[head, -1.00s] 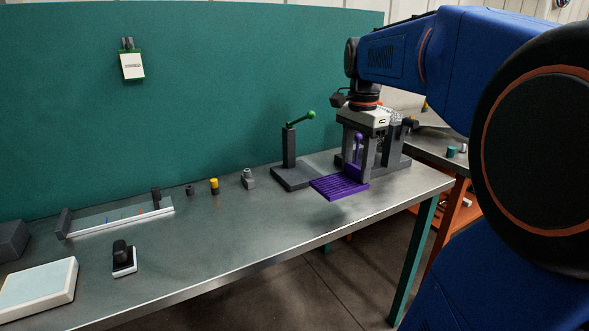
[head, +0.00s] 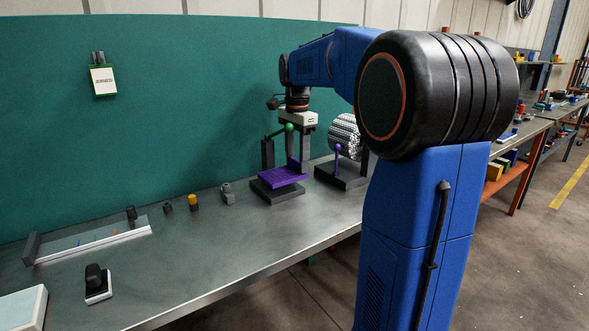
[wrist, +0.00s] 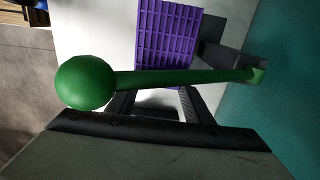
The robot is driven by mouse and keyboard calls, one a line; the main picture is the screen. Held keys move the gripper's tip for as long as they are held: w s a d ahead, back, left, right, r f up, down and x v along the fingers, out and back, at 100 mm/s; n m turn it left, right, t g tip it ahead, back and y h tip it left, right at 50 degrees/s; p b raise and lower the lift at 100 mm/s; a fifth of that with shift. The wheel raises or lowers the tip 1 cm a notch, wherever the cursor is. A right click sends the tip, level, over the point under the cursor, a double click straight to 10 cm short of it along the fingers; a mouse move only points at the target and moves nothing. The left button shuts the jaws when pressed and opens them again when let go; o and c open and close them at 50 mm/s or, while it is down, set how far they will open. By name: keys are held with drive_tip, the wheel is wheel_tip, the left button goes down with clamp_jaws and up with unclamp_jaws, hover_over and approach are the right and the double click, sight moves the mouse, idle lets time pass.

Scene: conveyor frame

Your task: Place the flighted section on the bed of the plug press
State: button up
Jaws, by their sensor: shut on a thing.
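The flighted section (head: 280,177) is a purple ribbed slab with an upright part at its right end. In the head view it lies flat over the dark bed (head: 278,192) of the plug press, which has a post (head: 267,154) and a green-knobbed lever (head: 289,127). I cannot tell whether slab and bed touch. My gripper (head: 300,160) is shut on the section's upright part. In the wrist view the section's ribs (wrist: 165,45) show at the top, and the green lever (wrist: 165,79) crosses close before the camera, hiding part of the jaws.
Right of the press stands a dark fixture (head: 340,178) with a purple-knobbed lever and a silvery ribbed roll (head: 345,135). Left of the press are a grey fitting (head: 227,194), a yellow-topped part (head: 193,203) and a ruled rail (head: 95,240).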

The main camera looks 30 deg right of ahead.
sight(295, 168)
drive_tip(key=shift+w, duration=0.55)
drive_tip(key=shift+f, duration=1.75)
drive_tip(key=shift+f, duration=0.15)
drive_tip(key=o, duration=1.2)
wheel_tip(295, 168, up, 12)
drive_tip(key=shift+r, duration=0.15)
